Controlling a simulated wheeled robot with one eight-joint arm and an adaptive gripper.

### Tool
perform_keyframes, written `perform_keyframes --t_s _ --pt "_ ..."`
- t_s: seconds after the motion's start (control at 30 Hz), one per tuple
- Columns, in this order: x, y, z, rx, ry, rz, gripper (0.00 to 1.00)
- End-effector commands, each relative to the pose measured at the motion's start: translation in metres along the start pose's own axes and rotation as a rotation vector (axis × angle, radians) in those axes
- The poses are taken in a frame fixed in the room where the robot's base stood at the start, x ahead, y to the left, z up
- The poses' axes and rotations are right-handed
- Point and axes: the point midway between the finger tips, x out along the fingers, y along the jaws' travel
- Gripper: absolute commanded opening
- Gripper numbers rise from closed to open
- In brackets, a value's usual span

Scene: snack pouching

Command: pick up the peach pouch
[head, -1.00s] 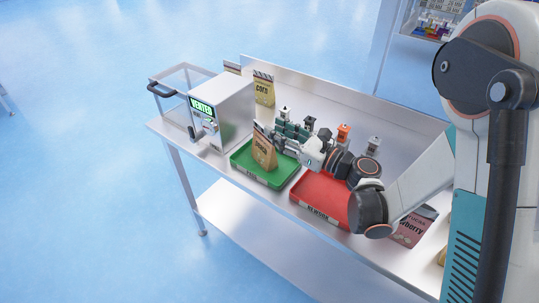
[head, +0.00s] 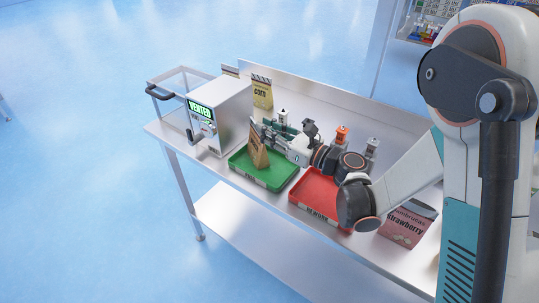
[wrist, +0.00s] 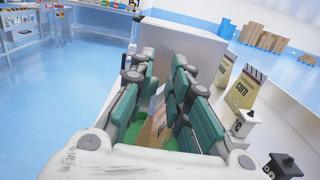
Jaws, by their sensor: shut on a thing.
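The tan-orange peach pouch (head: 257,151) stands upright but leaning over the green tray (head: 239,165), turned partly edge-on. Its label is not readable now. My gripper (head: 265,134) is shut on it from the right, near its upper part. In the wrist view the pouch (wrist: 154,130) shows low between the green finger pads of my gripper (wrist: 160,75), which hide much of it. I cannot tell whether its bottom touches the tray.
A grey box machine (head: 228,112) reading "VENTED" stands left of the green tray. A corn pouch (head: 262,93) stands behind. A red tray (head: 316,196) and a strawberry pouch (head: 408,222) are to the right. Several small capped posts (head: 342,135) stand along the back.

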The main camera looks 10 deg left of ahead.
Motion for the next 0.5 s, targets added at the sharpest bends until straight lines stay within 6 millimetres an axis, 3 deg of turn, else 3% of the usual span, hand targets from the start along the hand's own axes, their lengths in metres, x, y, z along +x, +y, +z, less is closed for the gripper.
perform_keyframes --t_s 0.03,0.17,0.37,0.5 --pt "0.000 -0.007 -0.020 -0.033 0.040 -0.012 0.00" --pt "0.000 -0.007 -0.018 -0.033 0.040 -0.013 0.00" --pt "0.000 -0.007 -0.003 -0.033 0.040 -0.013 0.00" --pt "0.001 -0.005 0.020 -0.035 0.040 -0.012 0.00"
